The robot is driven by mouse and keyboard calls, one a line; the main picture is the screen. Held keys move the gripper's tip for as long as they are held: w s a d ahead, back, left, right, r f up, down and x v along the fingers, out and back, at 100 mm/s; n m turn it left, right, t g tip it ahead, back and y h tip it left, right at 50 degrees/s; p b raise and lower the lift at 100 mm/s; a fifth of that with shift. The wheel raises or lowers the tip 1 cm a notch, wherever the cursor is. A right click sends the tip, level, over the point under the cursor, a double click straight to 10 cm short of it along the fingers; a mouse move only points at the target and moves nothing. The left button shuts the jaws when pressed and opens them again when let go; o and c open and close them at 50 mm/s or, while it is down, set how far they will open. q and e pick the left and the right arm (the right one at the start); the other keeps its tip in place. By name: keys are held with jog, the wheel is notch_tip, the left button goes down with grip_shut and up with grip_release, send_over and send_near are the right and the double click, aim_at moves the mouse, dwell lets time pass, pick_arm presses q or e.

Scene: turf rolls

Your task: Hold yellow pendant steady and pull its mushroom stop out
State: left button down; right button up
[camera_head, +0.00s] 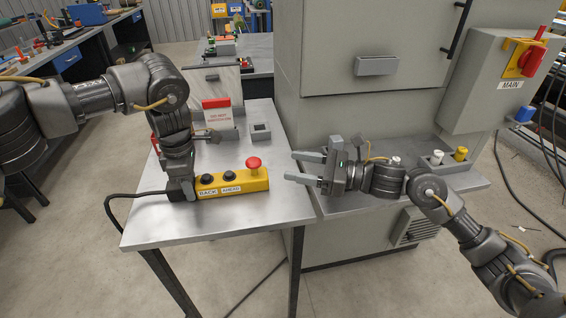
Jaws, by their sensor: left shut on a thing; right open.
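The yellow pendant (234,186) lies on the metal table, with black buttons and labels along its near side. Its red mushroom stop (254,164) stands up from its right end. My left gripper (186,190) is shut on the pendant's left end, and its fingertips are partly hidden by the gripper body. My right gripper (308,169) is open and empty to the right of the mushroom stop, apart from it. Its fingers point left toward the stop.
The metal table (165,229) has bare room in front. A sign with a red top (217,115) and a small grey open block (261,132) stand behind the pendant. A grey cabinet (335,120) rises at right, its ledge holding white and yellow pegs. A black cable (112,207) leaves the pendant's left end.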

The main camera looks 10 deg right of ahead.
pick_arm(q)
jog(key=shift+f, duration=0.15)
jog(key=c, duration=0.8)
grip_release()
jog(key=shift+c, duration=0.2)
notch_tip(320, 180, up, 12)
jog(key=shift+d, duration=0.1)
